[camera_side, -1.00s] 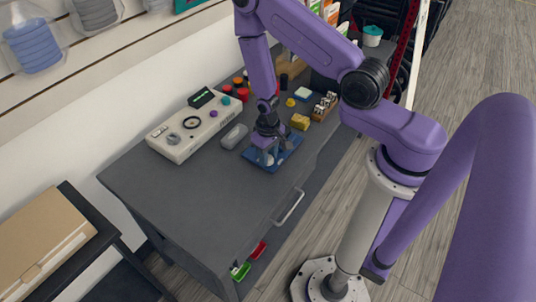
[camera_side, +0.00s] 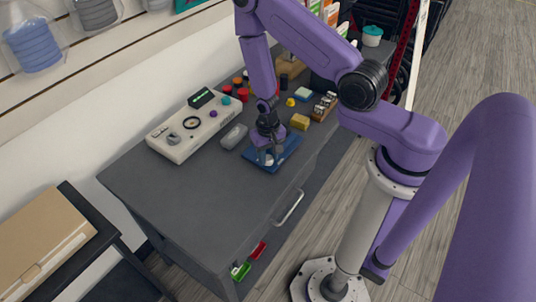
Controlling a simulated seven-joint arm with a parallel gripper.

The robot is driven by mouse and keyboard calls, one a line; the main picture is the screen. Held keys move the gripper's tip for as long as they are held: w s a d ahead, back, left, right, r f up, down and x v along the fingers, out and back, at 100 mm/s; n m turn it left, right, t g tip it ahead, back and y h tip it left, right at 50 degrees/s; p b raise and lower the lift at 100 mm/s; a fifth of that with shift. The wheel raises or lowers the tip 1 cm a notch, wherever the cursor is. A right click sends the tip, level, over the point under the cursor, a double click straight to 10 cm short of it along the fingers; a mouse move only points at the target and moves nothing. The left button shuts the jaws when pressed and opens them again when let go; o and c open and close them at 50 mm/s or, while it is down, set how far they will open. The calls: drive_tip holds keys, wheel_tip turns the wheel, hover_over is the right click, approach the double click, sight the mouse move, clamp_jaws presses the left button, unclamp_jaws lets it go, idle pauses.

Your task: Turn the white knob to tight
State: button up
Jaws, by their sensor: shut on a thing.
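A blue plate (camera_side: 284,159) lies on the dark grey bench, to the right of the control box. My gripper (camera_side: 266,156) points down over the plate, with its fingertips low at a small white knob (camera_side: 267,160). The gripper is shut on the knob. The fingers and wrist cover much of the knob, so its turned angle and any tight mark cannot be read.
A white control box (camera_side: 178,145) with a dial and buttons stands left of the plate, and a grey case (camera_side: 234,136) lies between them. A yellow block (camera_side: 300,122) sits close behind the plate. The front left of the grey bench (camera_side: 200,205) is clear.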

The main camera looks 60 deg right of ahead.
sight(268, 157)
drive_tip(key=o, duration=1)
drive_tip(key=shift+o, duration=0.2)
wheel_tip(268, 157, up, 18)
drive_tip(key=shift+f, duration=0.25)
idle(0.4)
drive_tip(key=s+a+r+n, duration=0.6)
drive_tip(key=s+r+n, duration=0.1)
drive_tip(key=n, duration=0.3)
drive_tip(key=s+r+n, duration=0.2)
drive_tip(key=s+n, duration=0.2)
drive_tip(key=s, duration=0.2)
drive_tip(key=s+r+n, duration=0.3)
drive_tip(key=s+n, duration=0.1)
drive_tip(key=s, duration=0.2)
drive_tip(key=shift+s+a+r, duration=0.3)
drive_tip(key=shift+s+r, duration=0.05)
